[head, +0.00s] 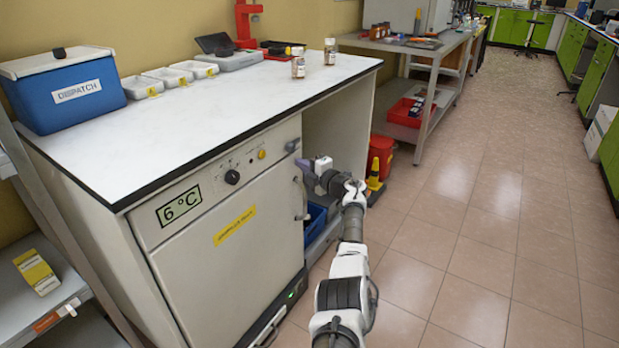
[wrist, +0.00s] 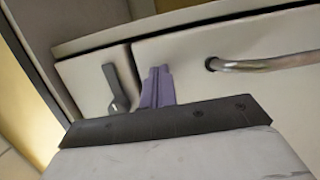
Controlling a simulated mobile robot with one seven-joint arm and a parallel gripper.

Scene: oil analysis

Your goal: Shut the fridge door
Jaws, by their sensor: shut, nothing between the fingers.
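The fridge (head: 205,235) is the cream cabinet under the white counter, with a "6 °C" display. Its door looks flush or nearly flush with the front in the head view; I cannot tell whether it is fully shut. A curved metal handle (wrist: 265,63) is on the door (wrist: 220,45) at the right of the wrist view. A narrow dark seam separates the door from the panel with the black latch (wrist: 117,90). My gripper (head: 304,165) is at the door's upper right edge, beside the handle. Its purple fingers (wrist: 157,80) are together and empty, close to the door front; contact is unclear.
A blue box (head: 65,95), white trays (head: 170,77) and two small bottles stand on the counter (head: 220,115). Right of the fridge are a blue bin (head: 315,222), a red bucket (head: 382,153) and a yellow cone (head: 374,178). The tiled floor (head: 480,220) at right is clear.

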